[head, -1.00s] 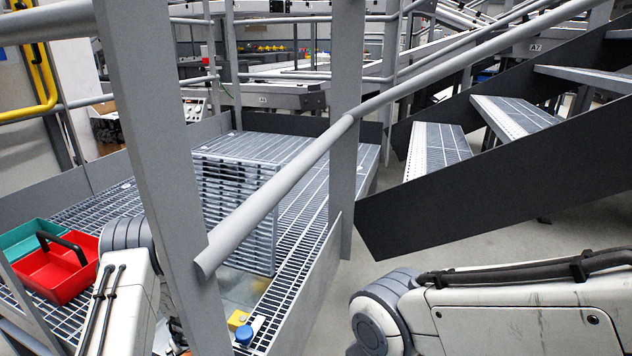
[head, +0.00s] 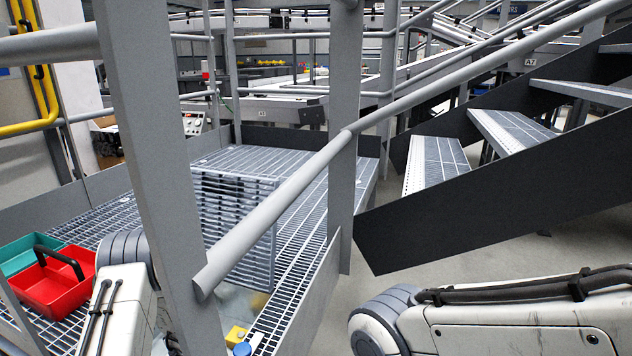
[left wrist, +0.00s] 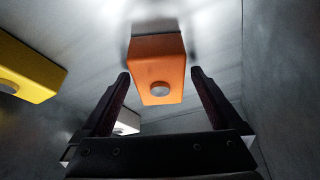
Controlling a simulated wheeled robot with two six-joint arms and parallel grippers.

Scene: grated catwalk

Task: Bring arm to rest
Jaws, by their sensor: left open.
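My left gripper (left wrist: 160,78) is open in the left wrist view, with its two dark fingers spread and nothing between them held. An orange box (left wrist: 157,55) with a round grey button is just beyond the fingertips, mounted on a grey surface. It looks apart from both fingers. My left arm (head: 125,285) enters the head view at the lower left, behind the grey railing post. Its gripper is hidden or out of that view. My right arm (head: 500,315) lies along the lower right of the head view, and its gripper is outside the picture.
A yellow box (left wrist: 28,70) and a white box (left wrist: 127,122) sit left of the orange one. A grey handrail (head: 270,213) and post (head: 155,150) stand close ahead. A red tray (head: 50,290) rests on grating at left. Dark-sided stairs (head: 450,215) rise at right.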

